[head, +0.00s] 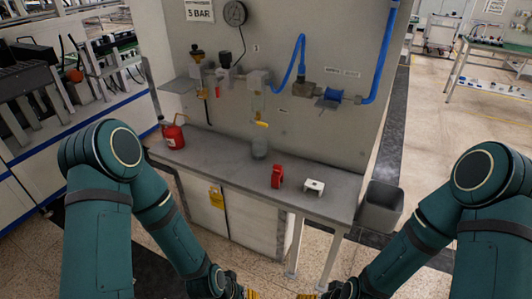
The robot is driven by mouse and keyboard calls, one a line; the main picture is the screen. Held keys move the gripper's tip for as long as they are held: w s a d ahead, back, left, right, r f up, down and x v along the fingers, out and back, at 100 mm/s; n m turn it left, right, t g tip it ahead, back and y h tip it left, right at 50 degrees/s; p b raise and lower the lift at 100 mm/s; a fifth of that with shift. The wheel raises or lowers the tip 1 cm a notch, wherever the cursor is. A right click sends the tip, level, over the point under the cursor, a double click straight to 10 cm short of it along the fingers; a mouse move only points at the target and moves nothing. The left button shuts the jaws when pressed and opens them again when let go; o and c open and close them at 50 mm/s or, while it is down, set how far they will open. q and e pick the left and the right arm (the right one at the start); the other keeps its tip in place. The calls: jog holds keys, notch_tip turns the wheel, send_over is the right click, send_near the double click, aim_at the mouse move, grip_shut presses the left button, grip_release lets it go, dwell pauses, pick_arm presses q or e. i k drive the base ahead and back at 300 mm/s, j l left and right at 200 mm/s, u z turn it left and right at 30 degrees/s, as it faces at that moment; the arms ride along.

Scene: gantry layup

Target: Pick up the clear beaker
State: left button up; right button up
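The clear beaker (259,149) stands on the grey bench (225,160), near the wall panel. It is faint against the grey behind it. It is below a clear filter bowl (257,103) and a yellow lever (261,124). My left gripper (247,293) and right gripper (312,296) are at the bottom edge, low in front of the bench and well away from the beaker. Both are mostly cut off by the picture edge, so I cannot tell whether they are open or shut.
A red oil can (173,135) stands left of the beaker. A red object (277,176) and a white bracket (314,187) stand to its right, nearer the front edge. A grey bin (381,207) is beside the bench. Blue hoses and fittings project from the panel above.

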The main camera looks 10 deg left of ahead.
aim_at(260, 150)
jog(key=i+j, duration=0.1)
jog(key=j, duration=0.3)
jog(key=i+j, duration=0.1)
jog(key=j, duration=0.25)
jog(key=i+j, duration=0.15)
jog(key=j, duration=0.25)
jog(key=j+z, duration=0.3)
jog(key=i+j+z, duration=0.1)
jog(key=j+z, duration=0.2)
